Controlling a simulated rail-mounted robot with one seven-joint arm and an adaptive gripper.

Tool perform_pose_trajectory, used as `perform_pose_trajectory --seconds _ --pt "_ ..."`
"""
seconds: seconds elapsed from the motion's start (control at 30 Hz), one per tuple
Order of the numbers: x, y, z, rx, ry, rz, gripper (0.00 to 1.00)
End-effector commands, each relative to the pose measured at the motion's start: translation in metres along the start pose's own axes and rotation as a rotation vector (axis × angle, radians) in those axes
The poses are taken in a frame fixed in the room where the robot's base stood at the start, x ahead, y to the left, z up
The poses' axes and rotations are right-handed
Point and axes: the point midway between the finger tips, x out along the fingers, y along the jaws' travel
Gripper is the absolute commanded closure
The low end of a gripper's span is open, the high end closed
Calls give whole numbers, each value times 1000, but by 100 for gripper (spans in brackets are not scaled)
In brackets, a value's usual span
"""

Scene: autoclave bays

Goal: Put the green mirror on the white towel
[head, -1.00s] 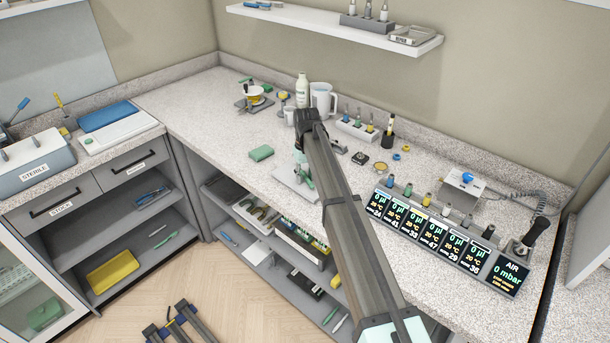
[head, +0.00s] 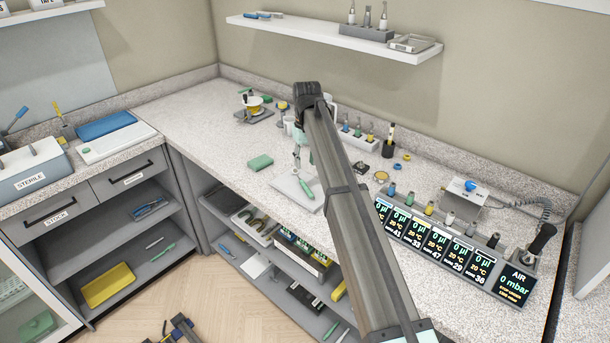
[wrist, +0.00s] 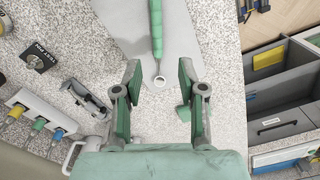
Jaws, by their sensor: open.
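The green mirror (wrist: 157,40) has a green handle and a small round head. It lies on a pale flat sheet (wrist: 188,50) on the speckled counter; in the head view the mirror (head: 306,188) is on the same sheet (head: 308,204). My gripper (wrist: 159,92) is open and empty, with its fingers apart on either side beyond the mirror's round head and not touching it. In the head view my gripper (head: 297,155) hangs over the counter, partly hidden by my arm. A flat white slab, which looks like the white towel (head: 117,143), lies on the left counter.
A blue slab (head: 106,122) lies behind the white one, near a sterile box (head: 35,170). A green block (head: 260,163) is left of the mirror. A row of displays (head: 430,240) and small bottles stand at right. Open shelves (head: 280,240) are below the counter.

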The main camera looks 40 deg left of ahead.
Motion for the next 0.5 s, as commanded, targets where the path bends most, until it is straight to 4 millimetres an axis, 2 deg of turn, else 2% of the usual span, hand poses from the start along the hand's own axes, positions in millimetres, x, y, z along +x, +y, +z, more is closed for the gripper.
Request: perform_pose_trajectory --seconds 0.2,0.5 --pt "-18 0 0 0 0 0 60" --pt "-20 0 0 0 0 0 60"
